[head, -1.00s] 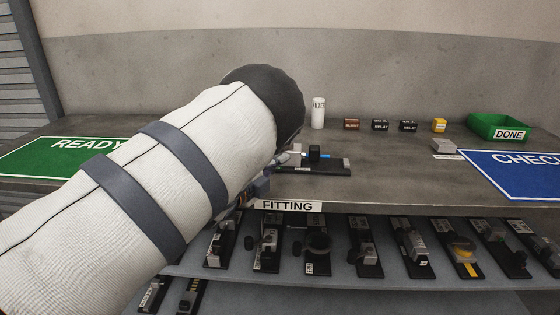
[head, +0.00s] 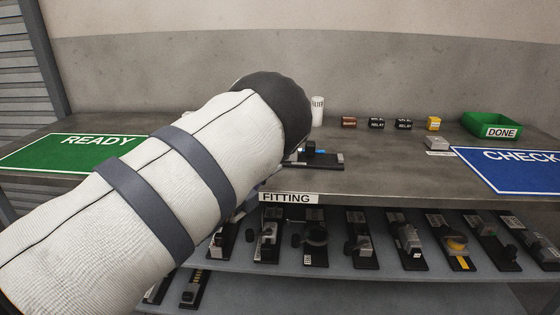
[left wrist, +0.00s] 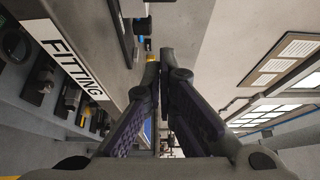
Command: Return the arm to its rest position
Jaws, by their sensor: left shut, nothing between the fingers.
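My left arm (head: 150,185), in a white sleeve with grey bands, reaches from the lower left across the head view and ends at a dark rounded cover over the bench. My left gripper (left wrist: 152,62) is in the left wrist view, with its dark fingers together and nothing between them. In the head view the arm hides most or all of it. My right gripper is in neither view. A black plate with a fitting (head: 325,160) lies on the bench just right of the arm's end, partly covered by it.
The grey bench (head: 400,180) carries a green READY mat (head: 60,155), a blue CHECK mat (head: 510,172) and a green DONE bin (head: 490,124). A white filter (head: 317,110) and small relay boxes (head: 377,124) stand at the back. Several black plates with parts fill the shelf (head: 330,278) below.

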